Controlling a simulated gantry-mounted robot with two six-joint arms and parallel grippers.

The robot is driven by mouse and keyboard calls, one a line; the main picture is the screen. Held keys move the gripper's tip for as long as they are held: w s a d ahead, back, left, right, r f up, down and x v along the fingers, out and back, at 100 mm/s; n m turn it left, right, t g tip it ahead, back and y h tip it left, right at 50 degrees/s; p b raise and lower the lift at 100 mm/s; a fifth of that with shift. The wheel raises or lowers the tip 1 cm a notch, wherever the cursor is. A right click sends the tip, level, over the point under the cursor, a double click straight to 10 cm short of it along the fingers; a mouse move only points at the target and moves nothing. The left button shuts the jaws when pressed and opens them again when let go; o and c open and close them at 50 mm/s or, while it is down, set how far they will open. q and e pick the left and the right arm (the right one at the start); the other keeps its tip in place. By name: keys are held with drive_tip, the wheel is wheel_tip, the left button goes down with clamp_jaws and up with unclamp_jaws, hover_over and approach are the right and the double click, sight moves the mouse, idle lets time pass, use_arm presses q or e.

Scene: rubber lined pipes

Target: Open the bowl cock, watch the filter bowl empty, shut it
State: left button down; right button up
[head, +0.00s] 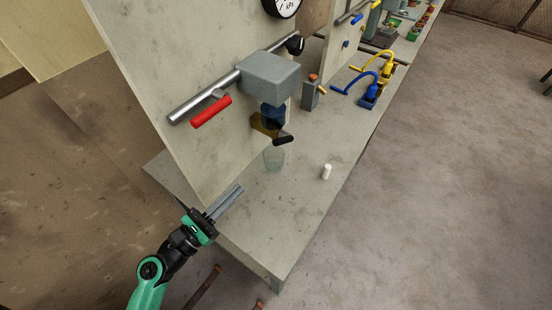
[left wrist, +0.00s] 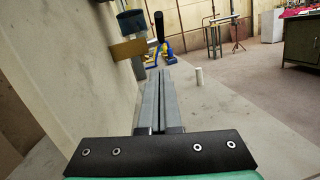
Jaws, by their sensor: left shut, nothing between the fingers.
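The filter has a grey head block (head: 268,76) on a pipe along the upright panel. Its blue bowl (head: 273,115) hangs below. The cock under the bowl has a brass-coloured part (head: 262,126) and a black handle (head: 283,140). In the left wrist view the bowl (left wrist: 131,22), brass part (left wrist: 128,49) and black handle (left wrist: 159,25) show beyond the fingertips (left wrist: 160,74). The bowl's liquid level cannot be told. My right gripper is not in view.
A red lever (head: 211,111) sits on the pipe left of the filter. A white cylinder (head: 326,172) stands on the bench (head: 270,225) to the right. Blue and yellow valve fittings (head: 371,90) are further back. The bench front is clear.

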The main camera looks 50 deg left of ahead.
use_arm(q)
drive_tip(key=p, duration=0.2)
approach(284, 141)
drive_tip(key=w+a+f, duration=0.2)
drive_tip(key=w+f, duration=0.2)
drive_tip(key=w+r+p, duration=0.2)
drive_tip(key=r, duration=0.1)
drive_tip(key=shift+d+p, duration=0.15)
drive_tip(key=shift+p, duration=0.2)
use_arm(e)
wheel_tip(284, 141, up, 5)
use_arm(q)
drive_tip(key=shift+s, duration=0.1)
